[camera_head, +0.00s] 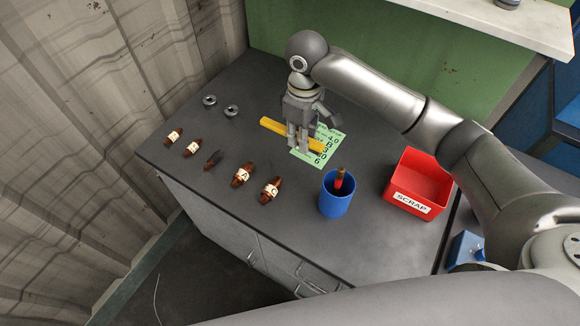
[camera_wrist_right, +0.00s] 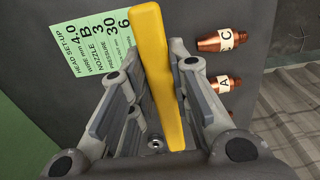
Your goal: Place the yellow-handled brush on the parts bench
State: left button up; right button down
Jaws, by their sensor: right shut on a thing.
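The yellow-handled brush (camera_head: 275,126) shows as a long yellow bar over the green card on the dark bench top (camera_head: 240,85). My right gripper (camera_head: 298,148) points down and is shut on the brush. In the right wrist view, the yellow handle (camera_wrist_right: 155,50) runs between the two fingers of my right gripper (camera_wrist_right: 168,100). No bristles show. I cannot tell whether the brush touches the bench or is held just above it. My left gripper is not in view.
The green set-up card (camera_head: 310,158) lies under the brush. A blue cup (camera_head: 336,204) and a red SCRAP bin (camera_head: 418,184) stand to the right. Several copper tips (camera_head: 242,175) lie in a row near the front edge. Two metal rings (camera_head: 231,111) lie at the back left.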

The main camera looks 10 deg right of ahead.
aim_at(300, 170)
jog(key=shift+w+f+b, duration=0.25)
jog(key=shift+f+b, duration=0.25)
jog(key=shift+f, duration=0.5)
notch_tip(300, 170, down, 10)
jog(key=shift+p, duration=0.35)
jog(key=shift+s+f, duration=0.1)
jog(key=c, duration=1.3)
grip_release()
jog(key=shift+c, duration=0.2)
notch_tip(300, 170, up, 12)
jog(key=shift+r+b, duration=0.2)
jog(key=shift+b, duration=0.3)
